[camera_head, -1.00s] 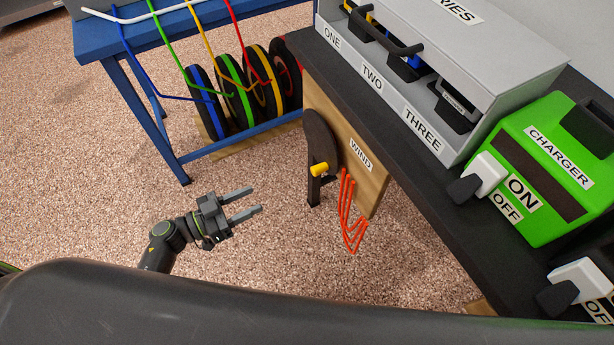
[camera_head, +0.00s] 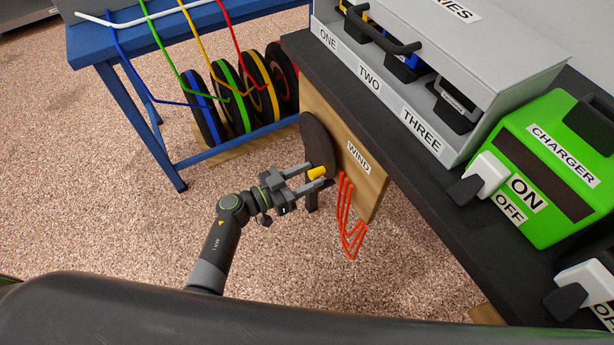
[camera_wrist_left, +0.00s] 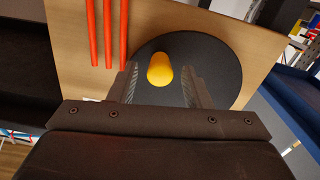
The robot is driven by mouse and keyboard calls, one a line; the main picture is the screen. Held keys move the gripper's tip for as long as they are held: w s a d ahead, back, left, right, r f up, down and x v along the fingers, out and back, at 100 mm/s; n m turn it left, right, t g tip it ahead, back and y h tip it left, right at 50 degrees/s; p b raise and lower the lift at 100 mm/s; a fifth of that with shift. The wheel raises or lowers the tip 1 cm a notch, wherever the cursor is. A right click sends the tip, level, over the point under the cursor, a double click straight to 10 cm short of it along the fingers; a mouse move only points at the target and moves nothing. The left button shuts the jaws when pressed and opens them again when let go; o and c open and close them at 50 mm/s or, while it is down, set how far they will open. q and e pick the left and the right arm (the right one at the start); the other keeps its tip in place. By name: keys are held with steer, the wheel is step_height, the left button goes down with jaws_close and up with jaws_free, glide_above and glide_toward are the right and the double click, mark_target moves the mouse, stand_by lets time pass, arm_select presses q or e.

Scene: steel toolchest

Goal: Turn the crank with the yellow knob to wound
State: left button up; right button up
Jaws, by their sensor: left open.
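The yellow knob (camera_head: 317,173) sticks out from a dark round crank disc (camera_head: 318,140) on the side of a wooden panel (camera_head: 370,192) labelled WIND. My left gripper (camera_head: 318,174) is open, with its fingers reaching to either side of the knob. In the left wrist view the yellow knob (camera_wrist_left: 160,70) stands between the two open fingers (camera_wrist_left: 160,85), with gaps on both sides, in front of the dark disc (camera_wrist_left: 215,60). Part of the crank is hidden behind my gripper in the head view. My right gripper is not in view.
Red bent rods (camera_head: 347,225) hang from the wooden panel close to the knob. A dark bench (camera_head: 430,190) carries a grey battery box (camera_head: 450,60) and a green charger (camera_head: 545,165). A blue table (camera_head: 170,165) with coloured reels stands at the back left. The floor at left is clear.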

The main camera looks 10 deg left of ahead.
arm_select(q)
steer(key=shift+d, duration=0.1)
steer(key=shift+c, duration=0.4)
jaws_close()
steer(key=shift+w+f, duration=0.1)
steer(key=shift+w, duration=0.05)
